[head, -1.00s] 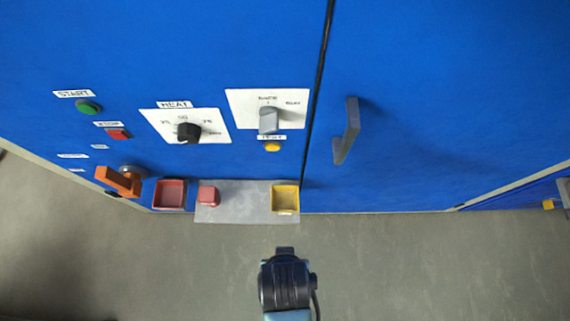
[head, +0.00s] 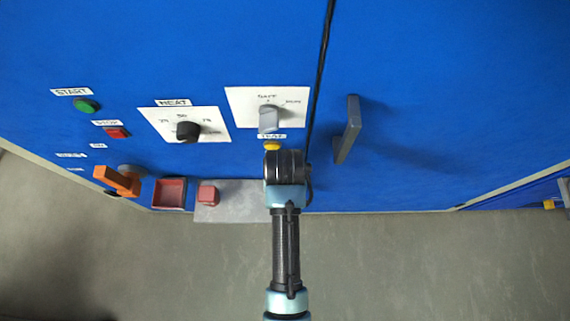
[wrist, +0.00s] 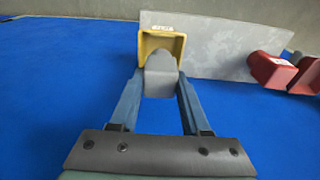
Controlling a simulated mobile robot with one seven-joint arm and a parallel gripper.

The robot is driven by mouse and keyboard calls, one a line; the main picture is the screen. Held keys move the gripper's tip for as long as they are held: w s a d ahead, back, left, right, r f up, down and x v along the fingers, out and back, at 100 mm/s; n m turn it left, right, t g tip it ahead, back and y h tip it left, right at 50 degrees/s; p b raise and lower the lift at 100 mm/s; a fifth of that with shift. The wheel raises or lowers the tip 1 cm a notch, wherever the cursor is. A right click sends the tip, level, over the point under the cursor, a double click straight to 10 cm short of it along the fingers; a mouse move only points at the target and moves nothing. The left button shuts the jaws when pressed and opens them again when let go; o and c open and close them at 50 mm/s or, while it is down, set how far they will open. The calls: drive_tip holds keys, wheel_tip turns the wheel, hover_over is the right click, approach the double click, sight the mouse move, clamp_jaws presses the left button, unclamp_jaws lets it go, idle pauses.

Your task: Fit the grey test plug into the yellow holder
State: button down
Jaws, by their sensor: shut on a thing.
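The grey test plug (wrist: 159,80) is between the two blue fingers of my gripper (wrist: 161,76), which is shut on it. The yellow holder (wrist: 147,42), open-sided and box-like, is straight beyond the plug in the wrist view. The plug's far end overlaps the holder's opening there; I cannot tell whether it is inside or only in front of it. In the head view my wrist covers the holder, the plug and the fingertips.
The grey shelf (head: 233,200) carries a red block (head: 207,195) to the left. A red tray (head: 170,194) and an orange handle (head: 118,181) are further left. A yellow button (head: 271,146) is just above my wrist; a grey door handle (head: 348,130) stands out at right.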

wheel_tip(320, 180, down, 4)
drive_tip(key=shift+r+b, duration=0.2)
drive_tip(key=shift+b, duration=0.1)
drive_tip(key=shift+w+f, duration=0.2)
drive_tip(key=shift+f, duration=0.05)
drive_tip(key=shift+f, duration=0.3)
drive_tip(key=shift+c, duration=1.8)
unclamp_jaws()
drive_tip(key=r, duration=0.4)
drive_tip(key=s+r+p, duration=0.1)
drive_tip(key=r, duration=0.3)
drive_tip(key=r+p, duration=0.1)
drive_tip(key=r, duration=0.3)
drive_tip(key=shift+s+r, duration=0.25)
drive_tip(key=shift+r, duration=0.05)
